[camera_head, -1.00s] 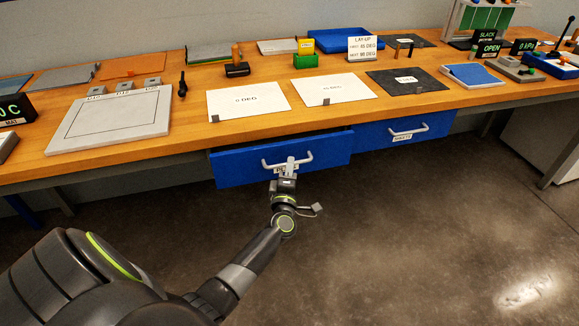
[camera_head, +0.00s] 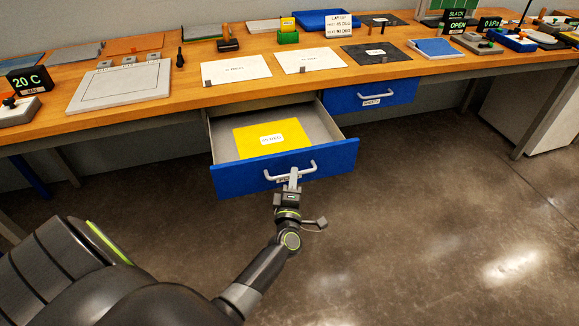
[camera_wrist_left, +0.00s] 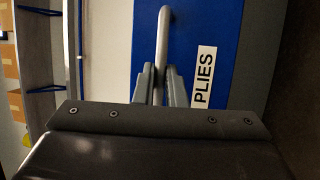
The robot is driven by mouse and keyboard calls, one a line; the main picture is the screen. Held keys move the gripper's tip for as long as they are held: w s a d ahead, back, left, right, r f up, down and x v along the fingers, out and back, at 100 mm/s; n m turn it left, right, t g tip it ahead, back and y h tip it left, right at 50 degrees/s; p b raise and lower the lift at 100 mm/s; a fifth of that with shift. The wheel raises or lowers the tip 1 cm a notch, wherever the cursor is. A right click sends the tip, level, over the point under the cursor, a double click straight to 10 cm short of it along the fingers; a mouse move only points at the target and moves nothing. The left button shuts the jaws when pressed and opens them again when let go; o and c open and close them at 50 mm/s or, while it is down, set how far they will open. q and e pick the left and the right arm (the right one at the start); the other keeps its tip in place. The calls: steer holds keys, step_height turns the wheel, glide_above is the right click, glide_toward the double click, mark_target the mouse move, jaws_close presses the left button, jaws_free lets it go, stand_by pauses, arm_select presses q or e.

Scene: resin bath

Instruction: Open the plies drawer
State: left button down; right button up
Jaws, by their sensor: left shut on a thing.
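The plies drawer (camera_head: 230,180) is blue-fronted and stands pulled out from under the bench, its grey inside showing. A yellow sheet (camera_head: 262,139) with a white label lies in it. My left gripper (camera_head: 293,180) is shut on the drawer's pale bar handle (camera_head: 309,166). In the left wrist view the two fingers (camera_wrist_left: 160,84) close around the handle bar (camera_wrist_left: 163,40), beside the white PLIES label (camera_wrist_left: 204,77) on the blue front (camera_wrist_left: 185,40). In the head view the gripper partly covers the label. My right gripper is not in view.
A second blue drawer (camera_head: 345,98) to the right is shut under the wooden bench (camera_head: 190,88). White sheets (camera_head: 236,68), a dark sheet (camera_head: 375,54) and a grey plate (camera_head: 118,88) lie on top. The floor (camera_head: 420,210) in front of the bench is clear.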

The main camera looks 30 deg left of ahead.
arm_select(q)
steer(key=s+d, duration=0.2)
steer(key=d, duration=0.1)
steer(key=shift+s+d, duration=0.15)
steer(key=shift+s, duration=0.25)
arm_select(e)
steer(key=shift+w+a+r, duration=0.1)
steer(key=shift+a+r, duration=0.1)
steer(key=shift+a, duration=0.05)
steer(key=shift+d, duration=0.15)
arm_select(q)
steer(key=c, duration=1.5)
jaws_free()
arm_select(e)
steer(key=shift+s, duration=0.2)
